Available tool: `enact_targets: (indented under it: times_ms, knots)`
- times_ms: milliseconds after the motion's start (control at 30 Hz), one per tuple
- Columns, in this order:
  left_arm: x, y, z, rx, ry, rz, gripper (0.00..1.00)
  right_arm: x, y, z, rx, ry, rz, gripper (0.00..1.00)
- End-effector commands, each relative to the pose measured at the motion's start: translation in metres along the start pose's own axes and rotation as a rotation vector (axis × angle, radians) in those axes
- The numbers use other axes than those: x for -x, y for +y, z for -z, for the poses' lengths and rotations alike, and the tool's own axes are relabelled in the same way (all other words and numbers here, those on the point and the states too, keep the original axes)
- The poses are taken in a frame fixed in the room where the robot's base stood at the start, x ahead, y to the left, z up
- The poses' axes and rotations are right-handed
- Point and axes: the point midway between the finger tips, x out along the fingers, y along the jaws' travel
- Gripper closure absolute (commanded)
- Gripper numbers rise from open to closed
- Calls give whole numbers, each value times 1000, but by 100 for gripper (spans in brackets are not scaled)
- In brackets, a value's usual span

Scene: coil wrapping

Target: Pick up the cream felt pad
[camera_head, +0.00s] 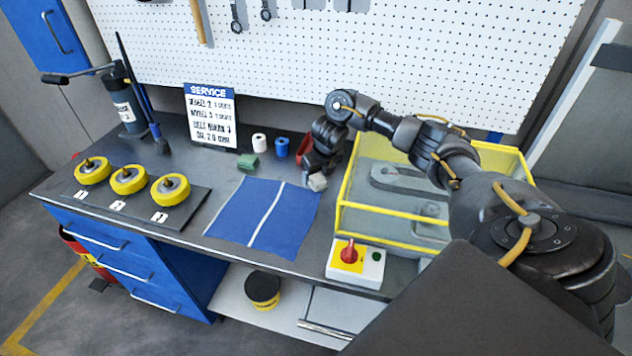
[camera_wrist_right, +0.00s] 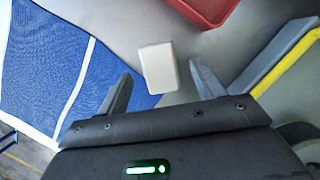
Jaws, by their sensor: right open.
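The cream felt pad (camera_wrist_right: 158,67) is a small pale block on the grey bench top in the right wrist view. It lies just ahead of the gap between the fingers of my right gripper (camera_wrist_right: 160,88), which is open and empty. In the head view, the right gripper (camera_head: 318,168) points down beside the blue cloth, and a small pale piece that looks like the pad (camera_head: 317,182) shows at its tips. The arm partly hides that spot. My left gripper is not in view.
A blue cloth with a white stripe (camera_head: 283,219) lies left of the gripper. A red item (camera_wrist_right: 205,8) lies beyond the pad. A yellow-edged clear box (camera_head: 345,190) stands close on the right. White, blue and green pieces (camera_head: 249,160) sit behind the cloth.

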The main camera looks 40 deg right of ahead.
Motion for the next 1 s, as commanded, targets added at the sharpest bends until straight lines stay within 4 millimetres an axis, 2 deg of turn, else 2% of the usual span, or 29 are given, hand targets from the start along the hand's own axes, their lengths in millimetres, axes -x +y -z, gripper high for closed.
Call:
enact_targets:
  times_ms: [133, 367, 467, 700, 800, 1000]
  knots:
    - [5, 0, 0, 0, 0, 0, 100, -11, 0, -1, -1, 0, 1, 33]
    - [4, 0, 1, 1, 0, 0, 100, -14, -1, -1, 0, -2, 1, 33]
    - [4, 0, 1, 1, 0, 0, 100, -14, -1, -1, 0, -2, 1, 43]
    - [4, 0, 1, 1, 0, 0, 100, -13, 0, -1, 1, -2, 1, 74]
    - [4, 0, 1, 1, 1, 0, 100, -13, 0, -1, 1, -2, 1, 84]
    - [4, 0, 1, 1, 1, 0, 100, -11, 0, -2, 1, -3, 1, 85]
